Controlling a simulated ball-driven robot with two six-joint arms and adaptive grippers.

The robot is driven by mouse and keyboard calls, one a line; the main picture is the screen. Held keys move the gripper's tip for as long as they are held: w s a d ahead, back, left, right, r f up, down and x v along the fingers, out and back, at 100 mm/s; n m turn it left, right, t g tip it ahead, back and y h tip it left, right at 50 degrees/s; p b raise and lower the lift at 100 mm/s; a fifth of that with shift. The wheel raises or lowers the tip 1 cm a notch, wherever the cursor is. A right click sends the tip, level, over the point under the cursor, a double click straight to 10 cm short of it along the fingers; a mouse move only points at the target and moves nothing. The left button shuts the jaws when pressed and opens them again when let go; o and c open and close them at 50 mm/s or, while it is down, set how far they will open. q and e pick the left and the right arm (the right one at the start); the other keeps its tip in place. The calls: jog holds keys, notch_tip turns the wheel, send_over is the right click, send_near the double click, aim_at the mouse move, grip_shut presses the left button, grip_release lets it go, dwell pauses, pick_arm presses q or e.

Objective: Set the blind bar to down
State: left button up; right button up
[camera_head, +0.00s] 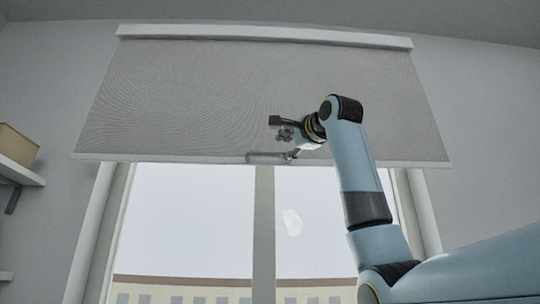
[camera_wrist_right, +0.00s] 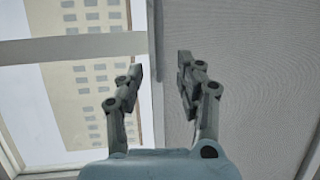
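The grey blind (camera_head: 240,95) hangs over the upper part of the window, with its lower edge across the top of the panes. A grey blind bar (camera_head: 262,158) sits at the middle of that lower edge. It also shows in the right wrist view (camera_wrist_right: 154,40) as a strip between blind and window. My right gripper (camera_head: 281,141) is at the bar's right end. In the wrist view its fingers (camera_wrist_right: 160,70) are apart, one on each side of the bar's line, with a gap visible. I cannot tell whether either finger touches it. My left gripper is not in view.
A window with a central upright (camera_head: 264,235) lies below the blind; a building shows outside. A white shelf (camera_head: 18,172) with a cardboard box (camera_head: 17,145) is on the left wall. The space left of my right arm is clear.

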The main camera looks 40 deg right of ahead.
aim_at(273, 153)
jog(key=p+x, duration=0.4)
jog(key=x, duration=0.4)
jog(key=shift+a, duration=0.1)
jog(key=shift+w, duration=0.45)
grip_shut()
